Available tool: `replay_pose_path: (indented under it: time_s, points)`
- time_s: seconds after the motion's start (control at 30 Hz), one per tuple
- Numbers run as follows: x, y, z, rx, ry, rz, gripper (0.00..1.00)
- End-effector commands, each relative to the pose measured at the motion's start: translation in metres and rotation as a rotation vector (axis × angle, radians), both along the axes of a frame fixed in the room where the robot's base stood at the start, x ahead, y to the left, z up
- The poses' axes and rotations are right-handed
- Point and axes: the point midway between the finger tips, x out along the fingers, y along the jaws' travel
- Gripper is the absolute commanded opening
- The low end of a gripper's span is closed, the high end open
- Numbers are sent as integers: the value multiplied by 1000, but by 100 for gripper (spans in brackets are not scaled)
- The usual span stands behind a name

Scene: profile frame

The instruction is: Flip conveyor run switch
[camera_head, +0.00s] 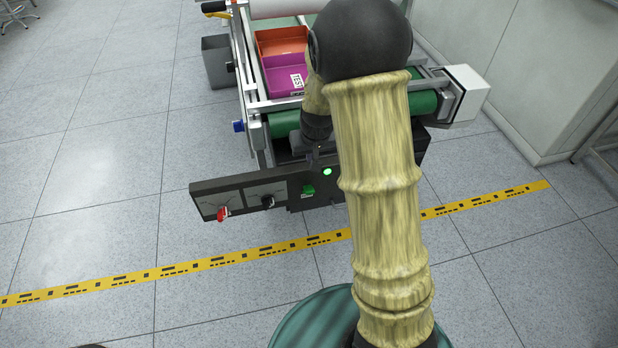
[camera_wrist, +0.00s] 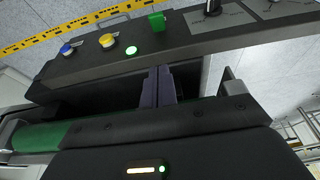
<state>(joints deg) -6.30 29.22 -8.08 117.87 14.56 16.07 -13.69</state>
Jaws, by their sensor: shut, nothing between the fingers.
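A black control panel (camera_head: 250,192) stands at the front of the conveyor. A green switch (camera_head: 308,191) sits on its face below a lit green lamp (camera_head: 327,171). In the wrist view the green switch (camera_wrist: 157,21) stands up from the panel, beside the lit lamp (camera_wrist: 131,50). My gripper (camera_wrist: 158,72) is shut and empty, its dark fingers pointing toward the panel edge, apart from the switch in that picture. In the head view my gripper (camera_head: 315,155) is small and dark, just above the switch and lamp. My arm hides the panel's right part.
A red knob (camera_head: 222,213) and a black knob (camera_head: 267,202) lie left of the switch. The wrist view shows yellow (camera_wrist: 107,40) and blue (camera_wrist: 66,49) buttons. Floor left is clear.

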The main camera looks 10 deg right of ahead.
Motion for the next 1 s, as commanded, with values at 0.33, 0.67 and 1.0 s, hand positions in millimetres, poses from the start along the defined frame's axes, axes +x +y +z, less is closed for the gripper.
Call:
replay_pose_path:
  time_s: [0.33,0.67,1.0]
  points:
    - [1,1,-5,1,1,1,0]
    - [14,0,-51,2,4,-2,0]
    - [24,-1,-107,2,4,-3,0]
